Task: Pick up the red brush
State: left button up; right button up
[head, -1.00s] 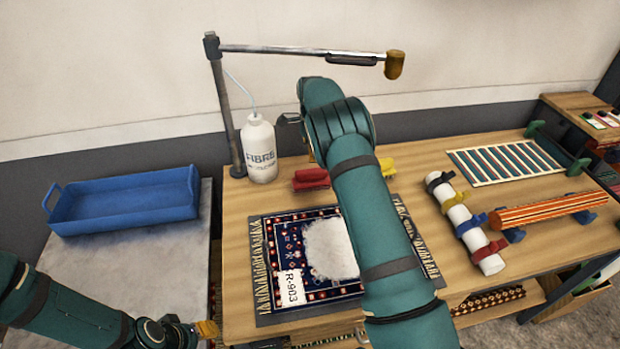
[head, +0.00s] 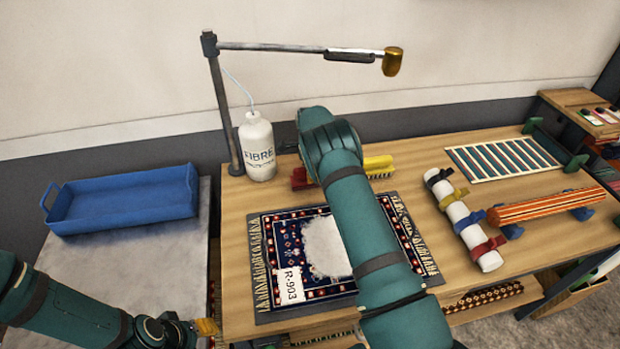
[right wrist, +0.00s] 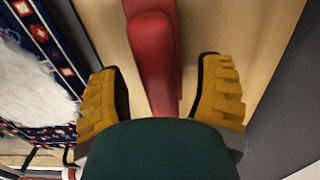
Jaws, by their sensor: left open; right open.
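The red brush (head: 299,178) lies on the wooden table behind the rug, mostly hidden by my right arm in the head view. In the right wrist view the red brush (right wrist: 153,60) runs between the two yellow fingers of my right gripper (right wrist: 160,66). That gripper is open, with a gap on each side of the brush; its height over the table is hard to tell. In the head view the right fingers are hidden behind the arm. My left gripper (head: 207,327) is at the lower left, open, away from the brush, and only partly seen.
A yellow brush (head: 378,165) lies just right of the red one. A white FIBRE bottle (head: 257,150) and a lamp post (head: 222,105) stand to the left. A patterned rug (head: 270,255) lies in front. A blue tray (head: 120,205) sits on the left surface.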

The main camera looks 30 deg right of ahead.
grip_shut()
dwell(0.3)
notch_tip(320, 180, up, 10)
jog(key=shift+r, duration=0.1)
jog(key=c, duration=0.7)
grip_release()
grip_shut()
jog(key=shift+s, duration=0.15)
